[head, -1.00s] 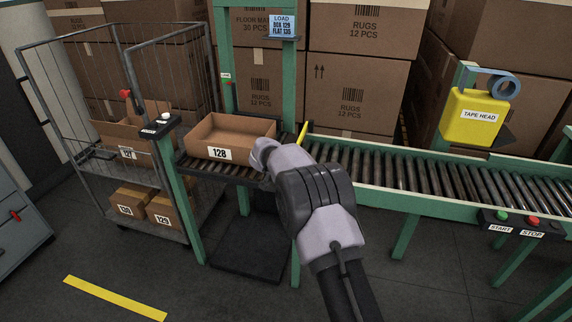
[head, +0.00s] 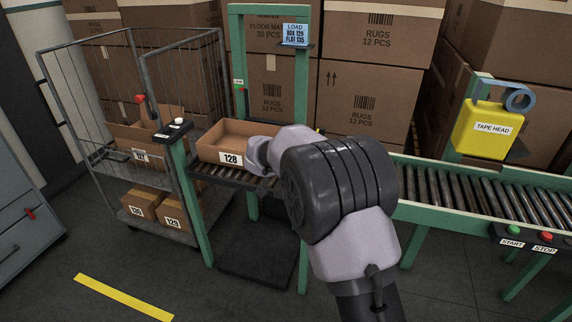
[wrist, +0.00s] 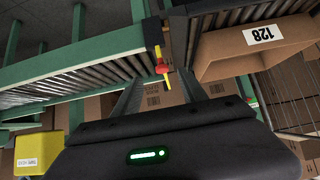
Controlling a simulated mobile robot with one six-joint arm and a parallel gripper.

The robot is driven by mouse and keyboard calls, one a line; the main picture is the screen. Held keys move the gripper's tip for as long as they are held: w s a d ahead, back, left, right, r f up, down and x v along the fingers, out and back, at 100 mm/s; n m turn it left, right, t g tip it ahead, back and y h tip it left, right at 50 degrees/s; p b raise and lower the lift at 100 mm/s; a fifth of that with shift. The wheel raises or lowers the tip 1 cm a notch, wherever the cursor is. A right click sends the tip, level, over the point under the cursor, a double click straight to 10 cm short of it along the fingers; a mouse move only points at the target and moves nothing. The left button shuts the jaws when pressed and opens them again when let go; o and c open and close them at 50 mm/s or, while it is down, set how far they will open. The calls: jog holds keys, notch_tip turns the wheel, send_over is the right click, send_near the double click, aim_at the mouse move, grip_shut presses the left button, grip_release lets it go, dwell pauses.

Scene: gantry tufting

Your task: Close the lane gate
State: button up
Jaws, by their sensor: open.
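The lane gate (wrist: 158,52) shows in the wrist view as a narrow yellow piece with a red part, at the edge of the roller lane. In the head view my arm hides nearly all of it. My gripper (wrist: 156,84) is open, its two grey fingers pointing at the gate. The yellow and red end appears between or just beyond the fingertips; I cannot tell whether they touch it. In the head view the fingers are hidden behind my wrist, beside the open carton 128 (head: 232,143). The carton sits on the short roller section and also shows in the wrist view (wrist: 250,58).
The roller conveyor (head: 480,192) runs right, under the yellow tape head (head: 482,128). Start and stop buttons (head: 530,234) are on its front rail. A wire cage cart (head: 130,70) with cartons stands left. A green post frame (head: 239,60) carries a load sign (head: 295,34).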

jog(key=v, duration=0.5)
jog(key=shift+s, duration=0.1)
jog(key=shift+r, duration=0.1)
